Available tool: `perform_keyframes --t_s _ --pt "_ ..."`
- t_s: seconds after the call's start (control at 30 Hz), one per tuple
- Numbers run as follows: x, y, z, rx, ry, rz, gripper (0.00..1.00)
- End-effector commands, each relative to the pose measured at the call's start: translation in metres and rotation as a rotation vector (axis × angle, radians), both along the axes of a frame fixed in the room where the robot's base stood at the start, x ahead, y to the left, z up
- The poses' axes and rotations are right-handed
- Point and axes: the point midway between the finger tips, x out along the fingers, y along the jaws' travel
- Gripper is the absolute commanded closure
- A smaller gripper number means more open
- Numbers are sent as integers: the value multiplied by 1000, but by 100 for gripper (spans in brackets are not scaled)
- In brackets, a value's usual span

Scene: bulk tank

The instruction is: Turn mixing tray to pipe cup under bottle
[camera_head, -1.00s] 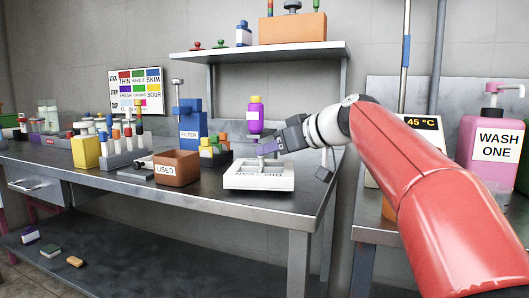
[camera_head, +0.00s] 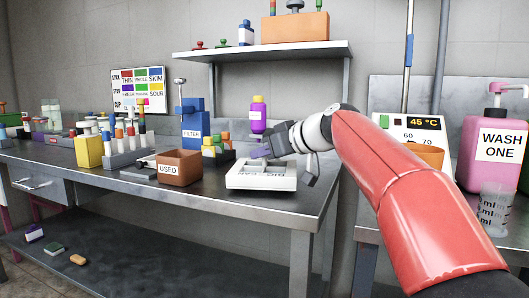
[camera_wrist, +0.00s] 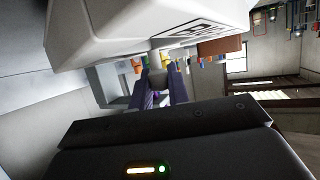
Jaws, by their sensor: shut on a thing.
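The white mixing tray (camera_head: 262,182) lies flat near the right end of the long bench, with dark lettering and recesses on top. It fills the upper left of the wrist view (camera_wrist: 130,35). The purple bottle (camera_head: 258,119) with a yellow cap is upright above the tray's back edge. My gripper (camera_head: 258,151) is low over the tray's back, just below the bottle. In the wrist view, its purple fingers (camera_wrist: 164,90) close on a small grey part by the tray, mostly hidden. I cannot make out the pipe cup.
The brown USED box (camera_head: 180,168) stands left of the tray, with coloured blocks and the blue FILTER stand (camera_head: 193,125) behind. A shelf (camera_head: 265,50) hangs above. At right are the temperature display (camera_head: 415,123), pink WASH ONE bottle (camera_head: 490,150) and a clear measuring beaker (camera_head: 495,208).

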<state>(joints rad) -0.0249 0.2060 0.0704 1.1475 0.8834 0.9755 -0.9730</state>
Motion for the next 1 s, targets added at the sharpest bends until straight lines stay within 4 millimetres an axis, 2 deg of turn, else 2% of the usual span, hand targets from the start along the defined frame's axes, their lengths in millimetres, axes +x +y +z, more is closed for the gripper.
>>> perform_keyframes --t_s 0.23,0.6,0.9,0.93,1.0 --pt "-1 1 -1 -2 2 -30 100" --pt "0 1 0 0 1 -268 100" --pt "0 0 0 1 -1 -274 100" --pt "0 0 0 1 -1 -274 79" --pt "0 0 0 1 -1 -274 70"
